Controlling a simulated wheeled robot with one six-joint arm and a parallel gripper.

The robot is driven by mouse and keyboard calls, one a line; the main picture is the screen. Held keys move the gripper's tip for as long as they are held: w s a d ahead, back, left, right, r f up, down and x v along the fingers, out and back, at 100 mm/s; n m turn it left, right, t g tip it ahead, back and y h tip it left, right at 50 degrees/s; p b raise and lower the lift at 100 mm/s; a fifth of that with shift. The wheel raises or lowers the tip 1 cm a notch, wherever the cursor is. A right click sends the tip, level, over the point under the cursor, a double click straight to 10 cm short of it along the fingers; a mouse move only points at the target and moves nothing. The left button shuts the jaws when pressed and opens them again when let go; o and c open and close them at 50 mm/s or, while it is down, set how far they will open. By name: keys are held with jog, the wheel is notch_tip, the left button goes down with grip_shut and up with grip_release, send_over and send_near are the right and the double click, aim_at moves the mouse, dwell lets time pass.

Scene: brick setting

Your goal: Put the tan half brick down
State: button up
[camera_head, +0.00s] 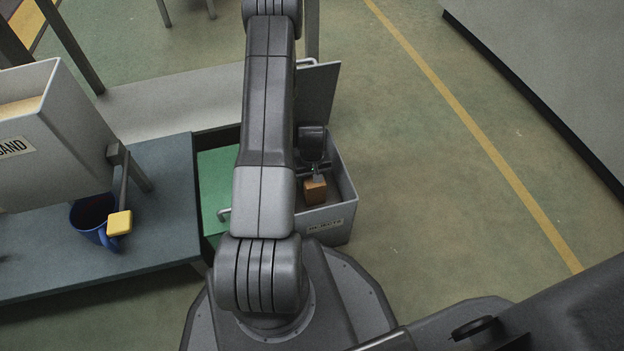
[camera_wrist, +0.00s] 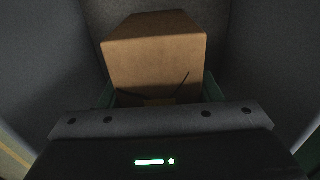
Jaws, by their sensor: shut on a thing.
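The tan half brick (camera_head: 315,191) is in my gripper (camera_head: 314,177), inside the grey labelled bin (camera_head: 349,205) right of my arm in the head view. In the wrist view the brick (camera_wrist: 155,60) fills the upper middle, in front of my gripper's edge, with the bin's dark walls around it. The jaws are shut on it. I cannot tell whether the brick touches the bin floor. My fingertips are mostly hidden.
The bin's lid (camera_head: 318,95) stands open at the back. A blue-grey bench (camera_head: 150,215) holds a blue mug (camera_head: 88,215), near a white SAND box (camera_head: 75,120) and a yellow-ended lever (camera_head: 120,222). Floor to the right is clear.

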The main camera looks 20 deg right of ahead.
jog(key=shift+f, duration=0.2)
jog(key=o, duration=1.4)
jog(key=shift+o, duration=0.2)
jog(key=shift+r, duration=0.1)
notch_tip(320, 180, up, 12)
jog(key=p, duration=0.4)
jog(key=shift+r+p, duration=0.1)
jog(key=shift+p, duration=0.3)
